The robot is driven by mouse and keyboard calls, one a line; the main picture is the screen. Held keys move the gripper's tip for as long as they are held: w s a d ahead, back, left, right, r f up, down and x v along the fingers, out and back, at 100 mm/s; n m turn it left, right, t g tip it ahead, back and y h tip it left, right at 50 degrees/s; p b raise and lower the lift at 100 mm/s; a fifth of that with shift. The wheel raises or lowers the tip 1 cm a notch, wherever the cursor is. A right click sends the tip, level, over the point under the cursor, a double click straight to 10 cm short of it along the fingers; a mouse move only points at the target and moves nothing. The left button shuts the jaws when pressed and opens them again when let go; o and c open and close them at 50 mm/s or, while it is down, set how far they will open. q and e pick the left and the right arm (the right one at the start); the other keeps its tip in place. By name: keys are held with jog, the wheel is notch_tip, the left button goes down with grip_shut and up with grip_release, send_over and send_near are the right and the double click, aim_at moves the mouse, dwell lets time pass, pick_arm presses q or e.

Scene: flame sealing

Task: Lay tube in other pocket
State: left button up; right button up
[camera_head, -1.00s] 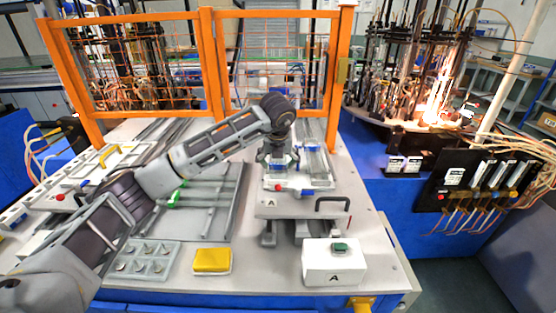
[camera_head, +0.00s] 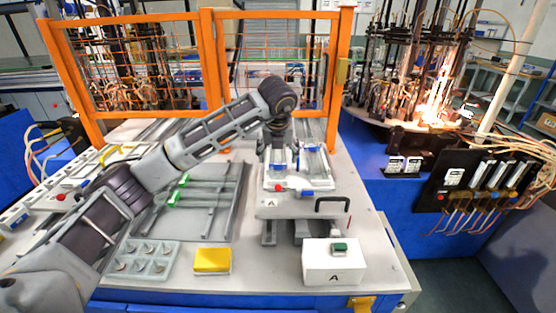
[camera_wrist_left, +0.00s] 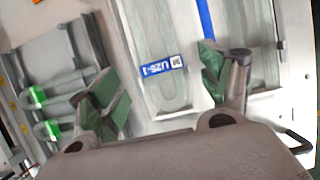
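My left gripper (camera_head: 277,150) is over the white fixture (camera_head: 325,184) at the table's centre right, pointing down. In the left wrist view its green-padded fingers (camera_wrist_left: 160,84) are wide apart with nothing gripped between them. Below and between them is a pale pocket (camera_wrist_left: 165,50) with a U-shaped outline and a blue "U28-1" label (camera_wrist_left: 163,70). A second pocket (camera_wrist_left: 262,50) with a similar pale shape lies to its right, partly behind the right finger. I cannot tell clear tube from pocket groove there. My right gripper is not in view.
A grey rack (camera_head: 215,215) with green pieces (camera_head: 176,199) lies left of the fixture. In front are a compartment tray (camera_head: 140,260), a yellow pad (camera_head: 212,260) and a white button box (camera_head: 334,268). An orange mesh fence (camera_head: 208,70) stands behind.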

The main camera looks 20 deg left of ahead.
pick_arm(q)
jog(key=v, duration=0.7)
jog(key=shift+r, duration=0.25)
jog(key=shift+s+d+f, duration=0.1)
jog(key=shift+s, duration=0.05)
dwell(0.6)
